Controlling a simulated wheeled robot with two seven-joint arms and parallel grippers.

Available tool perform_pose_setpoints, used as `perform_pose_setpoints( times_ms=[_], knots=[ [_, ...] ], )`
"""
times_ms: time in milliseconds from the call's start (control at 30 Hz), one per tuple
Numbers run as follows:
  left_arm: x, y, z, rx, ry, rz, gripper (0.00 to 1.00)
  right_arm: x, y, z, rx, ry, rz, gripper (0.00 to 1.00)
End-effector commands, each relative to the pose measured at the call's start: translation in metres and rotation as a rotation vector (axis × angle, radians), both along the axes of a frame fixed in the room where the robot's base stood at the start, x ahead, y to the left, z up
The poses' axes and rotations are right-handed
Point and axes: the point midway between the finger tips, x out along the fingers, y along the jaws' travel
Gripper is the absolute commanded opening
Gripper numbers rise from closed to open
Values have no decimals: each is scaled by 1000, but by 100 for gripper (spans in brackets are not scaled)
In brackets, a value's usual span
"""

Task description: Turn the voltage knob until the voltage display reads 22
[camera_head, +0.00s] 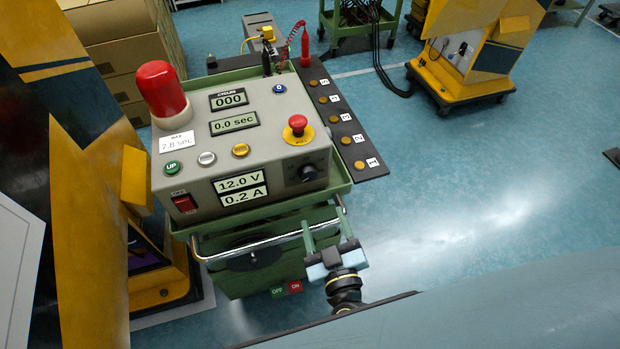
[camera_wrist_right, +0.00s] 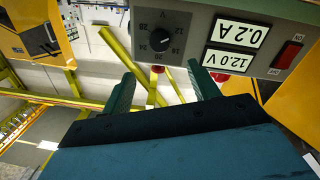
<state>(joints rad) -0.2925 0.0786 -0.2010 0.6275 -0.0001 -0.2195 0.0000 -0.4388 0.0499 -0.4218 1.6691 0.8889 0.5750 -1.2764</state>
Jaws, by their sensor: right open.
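The voltage knob (camera_head: 308,172) is a small black dial at the right end of the grey control box's front panel. It also shows in the right wrist view (camera_wrist_right: 160,40), upside down, with numbers around it. The voltage display (camera_head: 238,183) reads 12.0 V. It is inverted in the right wrist view (camera_wrist_right: 228,60). My right gripper (camera_head: 325,222) is open and empty, in front of and below the knob, apart from it. Its two green fingers (camera_wrist_right: 163,80) point toward the panel, to either side below the knob in the wrist view. My left gripper is not in view.
The current display (camera_head: 244,195) reads 0.2 A. A red switch (camera_head: 184,203) sits left of the displays. A red emergency button (camera_head: 298,123) is on top of the box. A metal handrail (camera_head: 250,246) crosses the cart's front, close to my right gripper.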

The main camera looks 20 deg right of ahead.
Motion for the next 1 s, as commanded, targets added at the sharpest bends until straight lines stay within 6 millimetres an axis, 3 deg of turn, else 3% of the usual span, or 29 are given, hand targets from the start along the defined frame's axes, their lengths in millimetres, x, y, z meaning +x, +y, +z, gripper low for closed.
perform_pose_setpoints(
  times_ms=[300, 500, 700, 1000],
  knots=[
    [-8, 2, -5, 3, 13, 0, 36, 67, -2, 0, 0, -3, 2, 60],
    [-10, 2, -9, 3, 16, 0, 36, 102, -3, -1, -1, -1, 3, 60],
    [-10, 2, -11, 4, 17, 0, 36, 118, -4, -1, 0, 1, 3, 60],
    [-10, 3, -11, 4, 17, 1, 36, 120, -4, -1, 0, 2, 3, 60]
  ],
)
